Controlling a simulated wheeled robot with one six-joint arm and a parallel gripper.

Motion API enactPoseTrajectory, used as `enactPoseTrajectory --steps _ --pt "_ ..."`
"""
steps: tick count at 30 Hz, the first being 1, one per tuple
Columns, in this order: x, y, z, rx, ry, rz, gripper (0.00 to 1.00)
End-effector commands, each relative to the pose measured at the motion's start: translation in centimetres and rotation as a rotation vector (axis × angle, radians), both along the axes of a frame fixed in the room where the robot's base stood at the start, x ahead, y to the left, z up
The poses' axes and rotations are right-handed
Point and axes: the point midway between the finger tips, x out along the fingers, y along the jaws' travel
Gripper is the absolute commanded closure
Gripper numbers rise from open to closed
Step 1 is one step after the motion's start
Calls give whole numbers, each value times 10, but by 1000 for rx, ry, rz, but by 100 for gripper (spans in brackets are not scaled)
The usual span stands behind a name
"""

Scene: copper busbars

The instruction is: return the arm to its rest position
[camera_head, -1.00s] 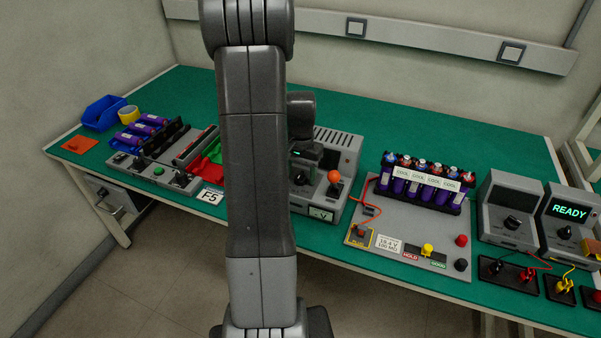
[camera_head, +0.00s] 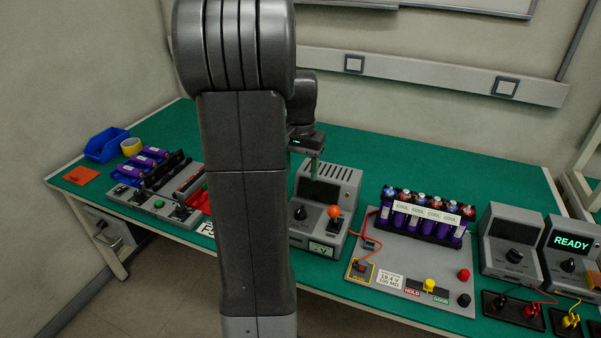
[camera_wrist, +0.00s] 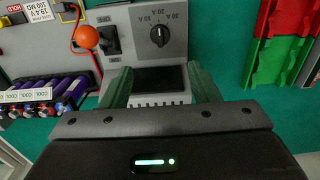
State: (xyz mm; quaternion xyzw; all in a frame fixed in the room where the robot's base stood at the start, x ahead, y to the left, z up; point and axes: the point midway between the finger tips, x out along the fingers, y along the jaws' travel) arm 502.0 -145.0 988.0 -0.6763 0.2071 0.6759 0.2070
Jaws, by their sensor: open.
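My gripper (camera_wrist: 163,90) shows in the wrist view with its two green fingers spread apart and nothing between them. In the head view my gripper (camera_head: 312,165) is partly hidden behind my arm, above the back of the grey box with the orange-tipped lever (camera_head: 325,196). My arm stands large across the left middle of the head view. In the wrist view the grey box's dial panel (camera_wrist: 165,40) lies beyond the fingers, apart from them as far as I can tell.
The green bench (camera_head: 420,150) also holds a battery pack (camera_head: 425,218) on a grey board, a READY meter (camera_head: 570,240), a blue bin (camera_head: 106,145), yellow tape (camera_head: 131,146) and purple cells (camera_head: 147,158). Red and green trays (camera_wrist: 280,45) show in the wrist view. The bench's back strip is clear.

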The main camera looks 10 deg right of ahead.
Motion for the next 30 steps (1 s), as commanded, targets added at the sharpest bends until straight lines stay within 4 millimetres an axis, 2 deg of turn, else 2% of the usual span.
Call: enactPoseTrajectory --steps 7,11,24,30 --pt "0 0 -2 0 0 0 45" --pt "0 0 -13 1 3 0 45" --pt "-1 0 -96 1 4 0 45" --pt "-1 0 -125 1 4 0 45"
